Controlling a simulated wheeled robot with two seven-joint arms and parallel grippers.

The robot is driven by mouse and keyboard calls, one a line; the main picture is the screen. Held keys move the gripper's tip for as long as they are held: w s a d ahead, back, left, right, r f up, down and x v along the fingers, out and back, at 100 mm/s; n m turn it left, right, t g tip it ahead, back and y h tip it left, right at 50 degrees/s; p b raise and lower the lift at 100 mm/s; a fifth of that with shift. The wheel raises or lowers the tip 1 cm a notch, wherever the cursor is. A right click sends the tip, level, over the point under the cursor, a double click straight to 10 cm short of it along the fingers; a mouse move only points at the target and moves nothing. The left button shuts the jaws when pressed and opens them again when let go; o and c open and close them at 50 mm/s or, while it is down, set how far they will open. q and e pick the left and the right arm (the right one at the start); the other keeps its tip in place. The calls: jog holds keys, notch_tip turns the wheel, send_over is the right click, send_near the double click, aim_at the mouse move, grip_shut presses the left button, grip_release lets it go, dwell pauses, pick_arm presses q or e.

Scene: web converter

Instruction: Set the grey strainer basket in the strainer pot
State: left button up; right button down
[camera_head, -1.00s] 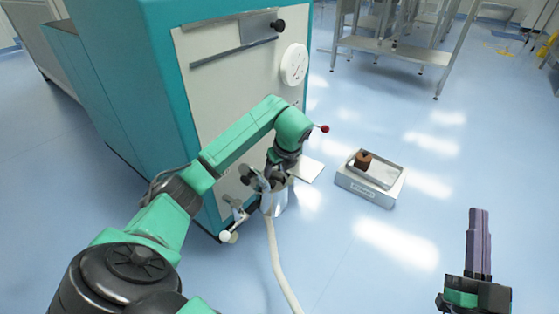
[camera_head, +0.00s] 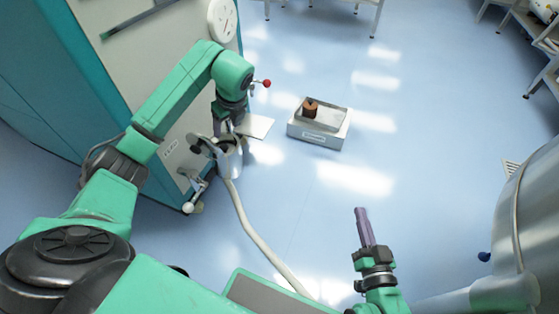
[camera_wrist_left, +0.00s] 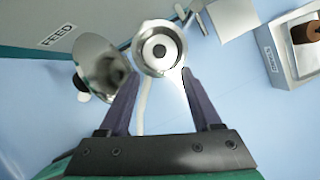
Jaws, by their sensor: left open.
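The metal strainer pot (camera_head: 234,160) stands beside the machine, below my left gripper (camera_head: 228,132). In the left wrist view the pot (camera_wrist_left: 178,66) is seen from above, with its round mouth open. A pale grey ring with a dark centre (camera_wrist_left: 158,49) lies inside it; I cannot tell for sure whether this is the strainer basket. A shiny metal lid (camera_wrist_left: 105,66) is tilted open to its left. My left gripper (camera_wrist_left: 158,76) is open and empty, its fingertips at either side of the pot's near rim. My right gripper (camera_head: 362,226) hangs empty over the floor; its fingers appear edge-on.
A grey box with a shallow tray (camera_head: 330,133) stands on the floor to the right, with a brown cylinder (camera_head: 310,108) in it. A pale hose (camera_head: 252,232) runs from the pot. A large metal vessel (camera_head: 530,220) is at far right. The middle floor is clear.

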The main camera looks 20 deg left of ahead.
pick_arm(q)
jog(key=s+d+f+m+h, duration=0.2)
jog(key=s+d+m+h, duration=0.15)
jog(key=d, duration=0.55)
jog(key=s+d+f+m+g+h, duration=0.15)
jog(key=d+h, duration=0.35)
jog(key=d, duration=0.5)
jog(key=s+d+f+m+t+h, duration=0.1)
jog(key=s+d+f+m+h, duration=0.2)
jog(key=d, duration=0.6)
jog(key=s+d+r+h, duration=0.3)
jog(key=d+r+h, duration=0.3)
jog(key=d+r, duration=0.1)
notch_tip(320, 180, up, 9)
jog(key=w+n+t+h, duration=0.2)
jog(key=n+t+h, duration=0.5)
jog(key=n+t, duration=0.2)
jog(key=a+f+n+t+y, duration=0.2)
jog(key=a+f+n+y, duration=0.1)
jog(key=f+n+y, duration=0.3)
jog(key=a+f+n+t+y, duration=0.3)
jog(key=f+n+y, duration=0.4)
jog(key=f+n, duration=0.4)
jog(key=a+n, duration=0.1)
jog(key=n, duration=0.1)
jog(key=shift+w+f+n+t, duration=0.25)
jog(key=shift+w+n+t, duration=0.05)
jog(key=shift+t, duration=0.05)
